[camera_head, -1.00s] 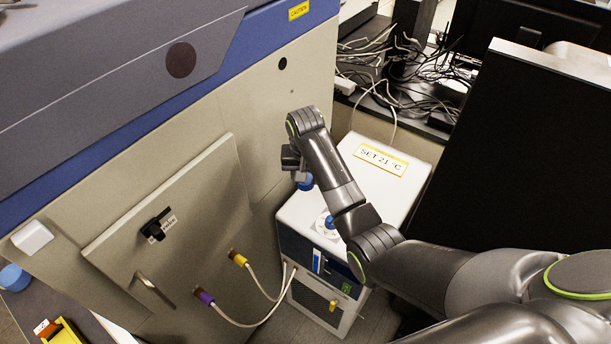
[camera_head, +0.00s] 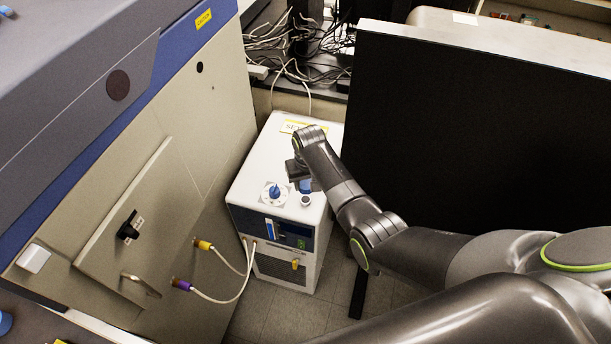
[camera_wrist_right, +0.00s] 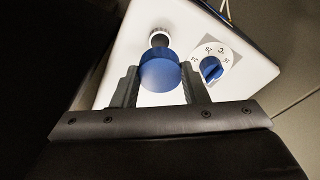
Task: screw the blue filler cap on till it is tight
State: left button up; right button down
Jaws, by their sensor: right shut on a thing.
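The blue filler cap (camera_head: 305,186) is held between the two fingers of my right gripper (camera_head: 302,178), above the top of the white chiller (camera_head: 258,160). In the right wrist view the round cap (camera_wrist_right: 160,72) sits between the fingertips. The filler neck (camera_head: 306,201), a pale ring with a dark opening, is on the chiller top just in front of the cap. In the wrist view the neck (camera_wrist_right: 160,38) shows just beyond the cap, partly covered by it. The cap appears apart from the neck. My left gripper is out of view.
A blue dial knob (camera_head: 274,191) on a white scale stands left of the neck. Hoses run from the chiller front to yellow and purple fittings on the large machine (camera_head: 190,150). A black panel (camera_head: 450,130) stands close on the right. Cables lie behind.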

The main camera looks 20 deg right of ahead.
aim_at(305, 199)
jog(key=shift+w, duration=0.15)
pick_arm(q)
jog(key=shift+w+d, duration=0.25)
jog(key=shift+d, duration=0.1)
pick_arm(e)
jog(key=shift+f, duration=0.1)
